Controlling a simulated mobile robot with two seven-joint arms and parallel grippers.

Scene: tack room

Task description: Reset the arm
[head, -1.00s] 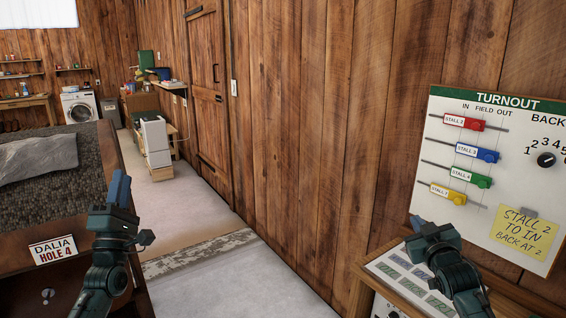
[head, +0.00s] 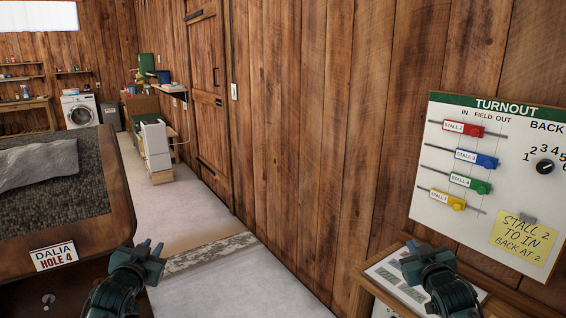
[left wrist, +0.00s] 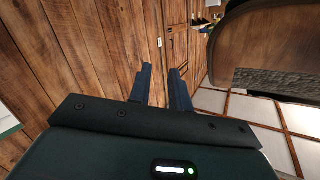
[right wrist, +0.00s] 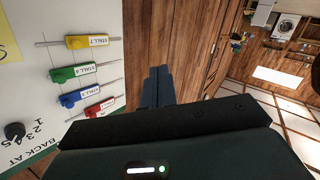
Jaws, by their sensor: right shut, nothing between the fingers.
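My left gripper (head: 150,247) is low at the left in the head view, right of the sign reading DALIA HOLE 4. In the left wrist view its two blue fingers (left wrist: 163,80) stand apart with nothing between them. My right gripper (head: 411,246) is low at the right, in front of a small shelf below the TURNOUT board (head: 450,217). In the right wrist view its fingers (right wrist: 158,85) are together and empty. Neither gripper appears to touch anything.
The board carries red (head: 477,131), blue (head: 487,161), green (head: 480,187) and yellow (head: 457,203) sliders, a black dial (head: 544,167) and a yellow note (head: 522,238). A panel with displays (head: 385,271) lies on the shelf. Open floor (head: 240,285) lies between the arms.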

